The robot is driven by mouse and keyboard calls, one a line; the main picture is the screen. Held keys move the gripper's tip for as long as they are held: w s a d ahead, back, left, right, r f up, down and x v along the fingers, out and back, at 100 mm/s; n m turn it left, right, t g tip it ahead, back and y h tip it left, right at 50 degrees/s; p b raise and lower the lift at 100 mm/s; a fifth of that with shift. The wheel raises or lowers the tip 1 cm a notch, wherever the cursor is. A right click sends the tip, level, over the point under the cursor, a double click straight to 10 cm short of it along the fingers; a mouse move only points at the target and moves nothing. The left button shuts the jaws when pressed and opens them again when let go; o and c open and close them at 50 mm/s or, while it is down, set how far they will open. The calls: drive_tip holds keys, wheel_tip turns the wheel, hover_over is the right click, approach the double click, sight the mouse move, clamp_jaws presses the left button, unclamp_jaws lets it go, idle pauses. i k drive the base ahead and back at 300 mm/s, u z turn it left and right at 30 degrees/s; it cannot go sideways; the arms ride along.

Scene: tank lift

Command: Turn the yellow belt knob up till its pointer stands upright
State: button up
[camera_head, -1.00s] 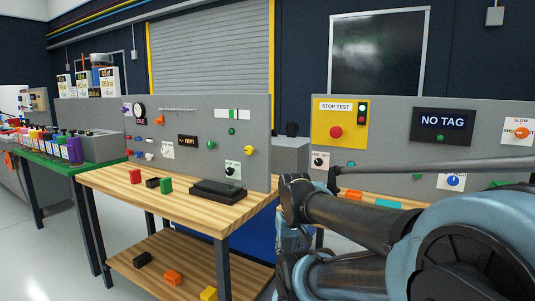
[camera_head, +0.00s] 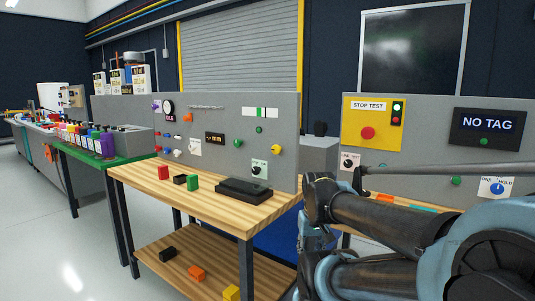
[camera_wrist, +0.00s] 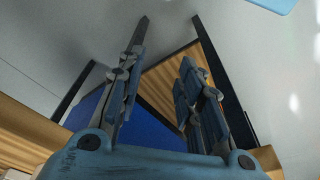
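A small yellow knob (camera_head: 276,149) sits on the right part of the grey panel (camera_head: 225,172) behind the wooden workbench. It is too small for me to make out its pointer or any belt label. My gripper (camera_wrist: 160,68) shows in the wrist view with its two fingers apart and nothing between them. It points down past table legs and a blue floor patch, well away from the knob. In the head view my arm fills the lower right, and I cannot make out the fingers there.
The workbench (camera_head: 150,178) carries a black box (camera_head: 244,190) and several small blocks. A second panel with a yellow stop plate (camera_head: 374,124) stands at right, partly behind my arm. A green table (camera_head: 75,150) with coloured bottles stands at left. Floor in front is clear.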

sight(276, 149)
drive_tip(key=u, duration=1.05)
drive_tip(key=k, duration=1.35)
drive_tip(key=z, duration=0.6)
drive_tip(key=i, duration=1)
drive_tip(key=u, duration=0.05)
